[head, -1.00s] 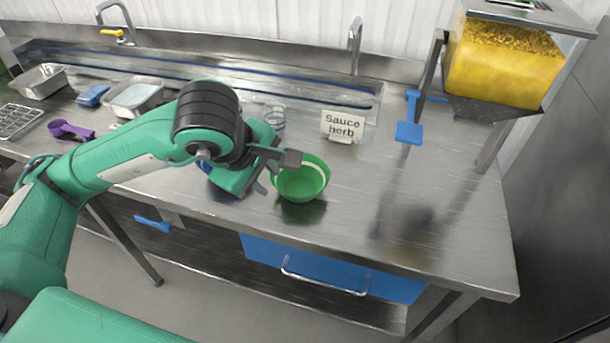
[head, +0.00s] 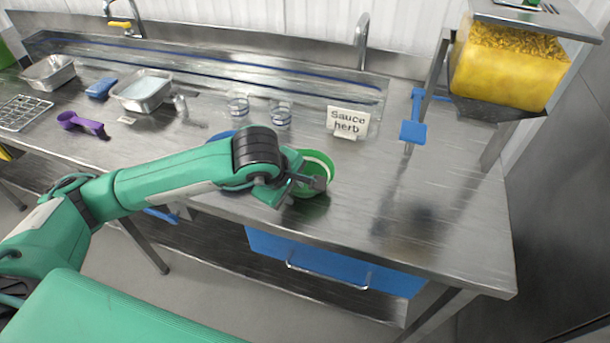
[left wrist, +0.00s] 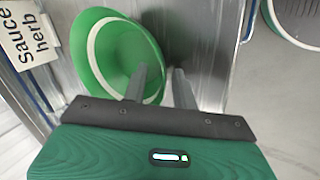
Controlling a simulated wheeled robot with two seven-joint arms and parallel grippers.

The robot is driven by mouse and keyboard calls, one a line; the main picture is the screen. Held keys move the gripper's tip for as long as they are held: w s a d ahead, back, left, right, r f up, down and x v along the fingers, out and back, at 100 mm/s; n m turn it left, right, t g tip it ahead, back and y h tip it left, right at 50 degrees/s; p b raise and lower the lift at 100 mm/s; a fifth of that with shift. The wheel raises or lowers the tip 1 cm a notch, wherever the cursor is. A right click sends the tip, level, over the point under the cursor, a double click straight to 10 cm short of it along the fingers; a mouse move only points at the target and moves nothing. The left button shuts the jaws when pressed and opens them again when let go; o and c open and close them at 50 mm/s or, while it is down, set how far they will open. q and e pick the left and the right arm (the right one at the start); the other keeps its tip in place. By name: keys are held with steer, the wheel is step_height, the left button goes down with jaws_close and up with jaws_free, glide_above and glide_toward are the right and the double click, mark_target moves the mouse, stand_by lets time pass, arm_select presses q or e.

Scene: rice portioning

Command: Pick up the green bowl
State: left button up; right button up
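The green bowl (head: 319,160), with a pale band inside its rim, is on the steel table, partly hidden behind my left gripper. In the left wrist view the bowl (left wrist: 113,45) is just beyond the fingers. My left gripper (head: 315,184) is at the bowl's near side. In the left wrist view its two fingers (left wrist: 160,72) are apart, one over the bowl's inside and the other just outside its right edge. The bowl's wall lies between them, with a visible gap; contact cannot be made out. My right gripper is not in view.
A "Sauce herb" sign (head: 348,122) and two clear cups (head: 281,115) stand behind the bowl. A dispenser with yellow contents (head: 508,65) stands at the right. Metal trays (head: 142,92) and a purple scoop (head: 82,124) lie at the left. The table right of the bowl is clear.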

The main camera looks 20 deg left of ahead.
arm_select(q)
jaws_close()
steer(key=shift+r, duration=0.1)
